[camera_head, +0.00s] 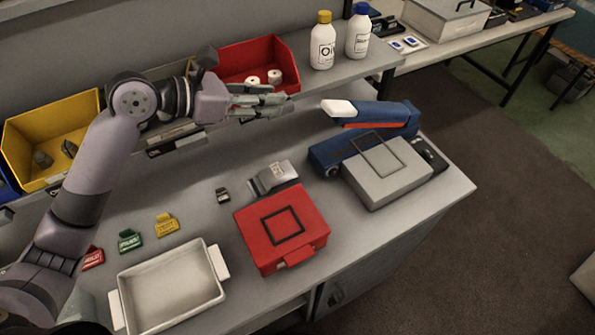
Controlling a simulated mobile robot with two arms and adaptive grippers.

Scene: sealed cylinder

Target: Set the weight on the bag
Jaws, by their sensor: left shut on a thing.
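A small grey-and-white pouch with a printed label, which looks like the bag (277,174), lies on the bench behind the red case. My left gripper (272,104) is above the back of the bench, in front of the red bin, up and behind the bag and apart from it. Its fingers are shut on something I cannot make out. A small dark block (223,195) stands on the bench left of the bag; I cannot tell whether it is the weight. My right gripper is not in view.
A red case (309,223) and a white tray (130,285) stand at the front. A grey case (375,190) and a blue device (402,112) are on the right. Behind are a red bin (284,52), a yellow bin (20,143) and two bottles (322,50).

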